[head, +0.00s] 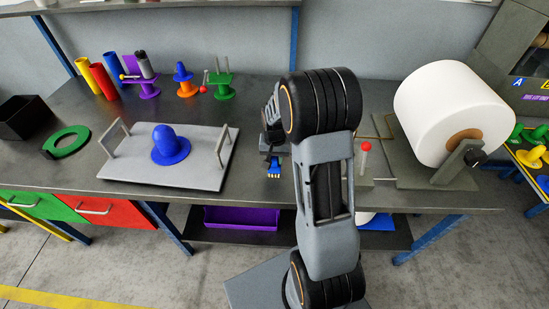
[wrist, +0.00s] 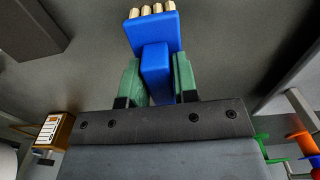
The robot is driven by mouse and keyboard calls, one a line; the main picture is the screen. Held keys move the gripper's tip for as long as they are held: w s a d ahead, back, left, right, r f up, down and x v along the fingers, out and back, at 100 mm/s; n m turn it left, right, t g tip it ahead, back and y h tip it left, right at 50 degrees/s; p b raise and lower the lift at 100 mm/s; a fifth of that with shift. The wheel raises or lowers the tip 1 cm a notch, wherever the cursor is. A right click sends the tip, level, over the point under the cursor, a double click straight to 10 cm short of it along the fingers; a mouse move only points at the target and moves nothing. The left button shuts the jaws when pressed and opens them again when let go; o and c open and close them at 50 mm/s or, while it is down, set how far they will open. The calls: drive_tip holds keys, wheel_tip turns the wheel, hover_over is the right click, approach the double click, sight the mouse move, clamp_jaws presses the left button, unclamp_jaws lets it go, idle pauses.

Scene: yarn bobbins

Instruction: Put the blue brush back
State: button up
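The blue brush (wrist: 154,38) with several pale bristle tufts is in my gripper (wrist: 158,85). The green fingers stand on either side of its blue handle, and the brush head points away from the wrist. In the head view the brush (head: 274,168) shows as a small blue piece just below my gripper (head: 272,150), near the table's front edge, right of the grey tray. Whether it touches the table is unclear. My arm hides part of the table behind it.
A grey tray (head: 205,178) with two handles bears a blue bobbin (head: 170,146). A stand with a red-tipped pin (head: 365,158) and a big white roll (head: 452,110) are to the right. Colored tubes and bobbins stand at the back left.

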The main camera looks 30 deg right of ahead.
drive_tip(key=o, duration=0.3)
drive_tip(key=shift+o, duration=0.2)
wheel_tip(320, 180, up, 11)
drive_tip(key=s+a+r+n+t, duration=0.1)
drive_tip(key=s+a+r+n, duration=0.1)
drive_tip(key=s+a, duration=0.3)
drive_tip(key=s+a+r+n+t, duration=0.2)
drive_tip(key=s+a+r+n, duration=0.1)
drive_tip(key=s, duration=0.8)
drive_tip(key=shift+a+r+n+t, duration=0.15)
drive_tip(key=shift+a+n+t, duration=0.15)
drive_tip(key=shift+a+n, duration=0.45)
drive_tip(key=shift+a, duration=0.15)
drive_tip(key=shift+r+p, duration=0.35)
drive_tip(key=shift+p, duration=0.15)
